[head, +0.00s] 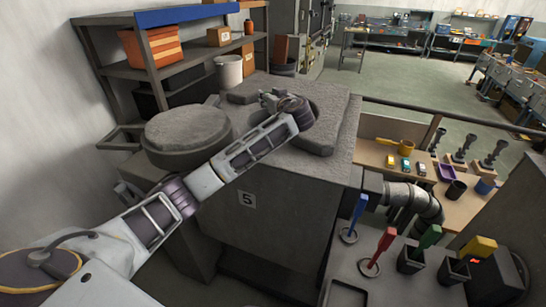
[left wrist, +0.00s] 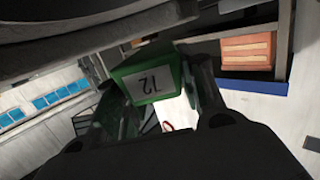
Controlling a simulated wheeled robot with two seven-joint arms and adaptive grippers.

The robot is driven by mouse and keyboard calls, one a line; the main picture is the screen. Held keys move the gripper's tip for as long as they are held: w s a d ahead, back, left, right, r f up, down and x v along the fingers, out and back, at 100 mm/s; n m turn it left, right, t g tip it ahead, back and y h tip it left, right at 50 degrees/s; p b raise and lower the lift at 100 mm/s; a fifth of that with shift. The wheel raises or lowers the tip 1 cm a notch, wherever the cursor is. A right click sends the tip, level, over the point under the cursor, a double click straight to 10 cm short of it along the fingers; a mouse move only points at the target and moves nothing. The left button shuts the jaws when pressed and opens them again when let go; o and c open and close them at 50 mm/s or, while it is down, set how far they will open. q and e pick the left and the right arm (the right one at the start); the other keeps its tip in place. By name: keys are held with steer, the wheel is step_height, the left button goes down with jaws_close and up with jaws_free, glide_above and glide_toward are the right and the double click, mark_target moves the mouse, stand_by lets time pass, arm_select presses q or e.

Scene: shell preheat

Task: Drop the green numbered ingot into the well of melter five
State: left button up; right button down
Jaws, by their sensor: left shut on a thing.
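A grey melter with a label 5 (head: 247,199) stands in the middle of the head view. Its round lid (head: 187,130) sits to the left on top. My left arm reaches across the melter's top, and my left gripper (head: 272,99) is above its far part. The arm and gripper hide much of the top, so I cannot see into the well. In the left wrist view the green ingot (left wrist: 165,72) with a white number plate is between the fingers of my left gripper, which is shut on it. My right gripper is not in view.
A shelf (head: 180,72) with orange boxes and a white bucket (head: 229,70) stands behind the melter. Blue, red, green and yellow-handled tools stand on a nearer bench (head: 400,288).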

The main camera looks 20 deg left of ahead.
arm_select(q)
steer(key=shift+f, duration=0.9)
steer(key=o, duration=1.4)
steer(key=shift+f, duration=0.15)
steer(key=shift+s+d, duration=0.1)
steer(key=shift+d, duration=0.1)
steer(key=v, duration=1.1)
steer(key=shift+s+d, duration=0.2)
steer(key=shift+d, duration=0.05)
